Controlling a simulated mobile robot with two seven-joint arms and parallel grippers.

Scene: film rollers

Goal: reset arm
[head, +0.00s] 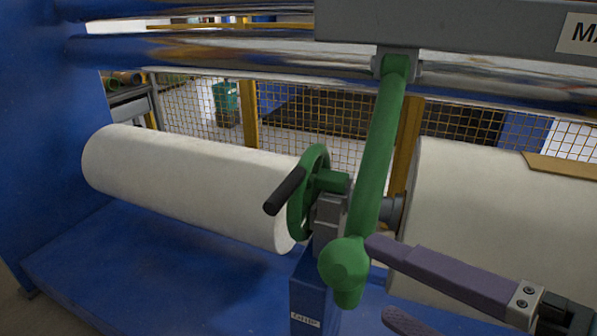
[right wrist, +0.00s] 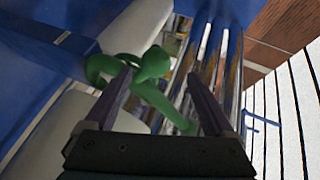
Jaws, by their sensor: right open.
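A green lever arm (head: 378,160) hangs from a pivot under the grey beam and slants down to a rounded knob end (head: 343,266). My right gripper (head: 380,279) comes in from the lower right, open, with its purple-grey fingertips just right of the knob. The upper fingertip overlaps the knob's edge in the picture; I cannot tell whether they touch. In the right wrist view, the green lever (right wrist: 154,95) shows between and beyond the spread fingers (right wrist: 160,68). My left gripper is not in view.
A green handwheel (head: 308,190) with a black handle (head: 285,191) stands left of the lever. White film rolls lie at left (head: 190,180) and right (head: 480,195). Shiny rollers (head: 220,55) cross above. A blue post (head: 310,300) stands below the handwheel.

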